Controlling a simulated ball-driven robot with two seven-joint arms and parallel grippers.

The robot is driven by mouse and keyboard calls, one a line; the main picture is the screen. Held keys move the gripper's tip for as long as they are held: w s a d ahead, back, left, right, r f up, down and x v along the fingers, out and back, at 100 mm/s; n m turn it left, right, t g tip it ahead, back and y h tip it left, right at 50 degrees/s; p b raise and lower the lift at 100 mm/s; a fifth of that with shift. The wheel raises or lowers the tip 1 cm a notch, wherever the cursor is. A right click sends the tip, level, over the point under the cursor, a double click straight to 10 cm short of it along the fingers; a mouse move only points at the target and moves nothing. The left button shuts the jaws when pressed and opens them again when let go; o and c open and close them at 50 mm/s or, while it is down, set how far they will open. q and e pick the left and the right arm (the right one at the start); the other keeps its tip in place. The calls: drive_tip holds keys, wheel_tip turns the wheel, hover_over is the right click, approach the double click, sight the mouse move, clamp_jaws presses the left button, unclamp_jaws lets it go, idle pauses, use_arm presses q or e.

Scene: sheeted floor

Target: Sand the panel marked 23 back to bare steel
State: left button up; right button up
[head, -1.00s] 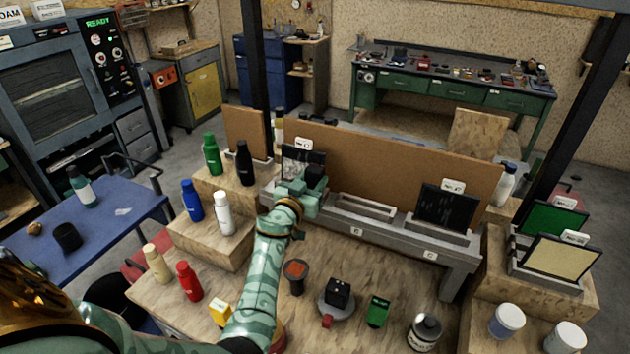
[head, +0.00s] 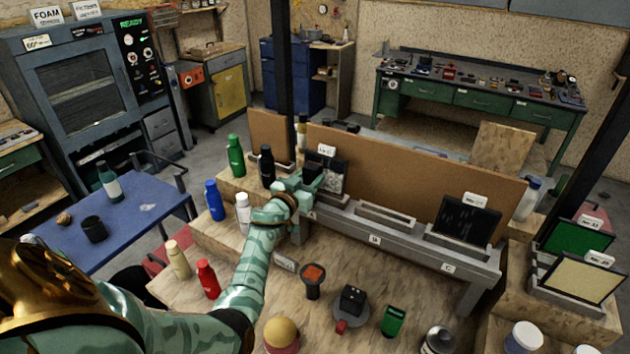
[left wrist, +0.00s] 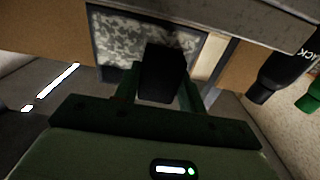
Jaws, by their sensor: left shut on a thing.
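A dark-framed panel with a mottled grey and white face (head: 336,178) stands in the left holder of the grey rack (head: 358,232). Its white tag (head: 326,150) is too small to read surely. My left gripper (head: 308,182) is shut on a black block (left wrist: 163,75), held in front of the panel. In the left wrist view the panel (left wrist: 118,42) shows pale patches on darker grey, partly hidden by the block. I cannot tell whether the block touches it. A black panel (head: 467,219) stands in the rack's right holder; the middle holder (head: 385,217) is empty. My right gripper is out of view.
Bottles, including green (head: 236,156), black (head: 267,165) and white (head: 243,213), stand left of the gripper. An orange-topped dark tool (head: 313,278), a black block on a round base (head: 352,300) and a green box (head: 393,320) sit on the bench. A brown board (head: 410,178) stands behind the rack.

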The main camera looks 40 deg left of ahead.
use_arm(q)
drive_tip(key=shift+s+a, duration=0.15)
drive_tip(key=shift+a, duration=0.9)
drive_tip(key=shift+s+a, duration=0.1)
drive_tip(key=shift+a, duration=0.9)
wheel_tip(320, 180, up, 2)
drive_tip(key=p, duration=0.3)
drive_tip(key=shift+d, duration=0.1)
drive_tip(key=shift+w+d+f+p, duration=0.1)
drive_tip(key=shift+w+d+p, duration=0.2)
drive_tip(key=shift+d, duration=0.8)
drive_tip(key=shift+w+d+r+p, duration=0.1)
drive_tip(key=shift+d+p, duration=0.3)
drive_tip(key=shift+d, duration=0.75)
drive_tip(key=shift+w+d+f+p, duration=0.15)
drive_tip(key=shift+d+p, duration=0.2)
drive_tip(key=shift+d, duration=0.75)
drive_tip(key=shift+w+d+p, duration=0.15)
drive_tip(key=shift+d+p, duration=0.05)
drive_tip(key=shift+d, duration=1.15)
drive_tip(key=shift+w+d+p, duration=0.15)
drive_tip(key=shift+d+p, duration=0.05)
drive_tip(key=shift+d, duration=1.15)
drive_tip(key=shift+s, duration=0.1)
drive_tip(key=shift+s+p, duration=0.35)
drive_tip(key=shift+p, duration=0.1)
drive_tip(key=p, duration=0.3)
approach(344, 174)
drive_tip(key=shift+a, duration=0.1)
